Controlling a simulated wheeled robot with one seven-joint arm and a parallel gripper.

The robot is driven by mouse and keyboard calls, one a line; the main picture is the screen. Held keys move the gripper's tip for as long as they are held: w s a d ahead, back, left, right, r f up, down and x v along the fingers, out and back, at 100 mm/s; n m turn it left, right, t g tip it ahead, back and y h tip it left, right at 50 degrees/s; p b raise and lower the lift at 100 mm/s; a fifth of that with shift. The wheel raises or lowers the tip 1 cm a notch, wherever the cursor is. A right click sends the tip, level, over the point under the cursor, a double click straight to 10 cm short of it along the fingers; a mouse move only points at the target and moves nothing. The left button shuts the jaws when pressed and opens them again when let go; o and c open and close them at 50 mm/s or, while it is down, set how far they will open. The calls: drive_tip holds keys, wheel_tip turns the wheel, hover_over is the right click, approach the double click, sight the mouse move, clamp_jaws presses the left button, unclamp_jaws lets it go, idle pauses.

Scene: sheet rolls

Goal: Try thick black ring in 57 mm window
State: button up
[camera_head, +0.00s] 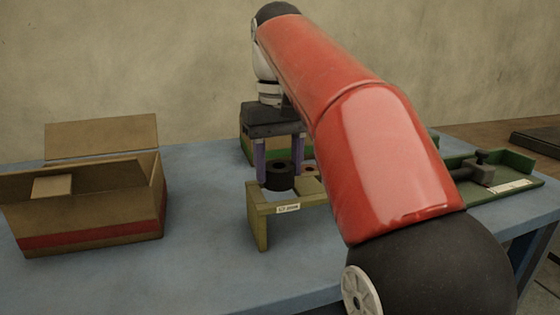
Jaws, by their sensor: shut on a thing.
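The thick black ring (280,177) is between the two purple fingers of my gripper (279,172), which is shut on it. The gripper points down from the dark grey wrist block. The ring is at or just above the top of a yellowish wooden gauge stand (259,228) with a white label (288,208) on its front. The label's text is too small to read surely. I cannot tell whether the ring is in the window or over it. My red arm covers the stand's right part.
An open cardboard box (88,235) with a red stripe stands left on the blue table (190,270). A box with a green band (247,152) is behind the gripper. A green tray (515,160) with a grey fixture (478,168) lies right. The table between cardboard box and stand is clear.

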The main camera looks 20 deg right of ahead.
drive_tip(key=shift+f+p, duration=0.3)
drive_tip(key=shift+f, duration=0.2)
idle(2.2)
drive_tip(key=o, duration=1.6)
drive_tip(key=shift+c, duration=0.2)
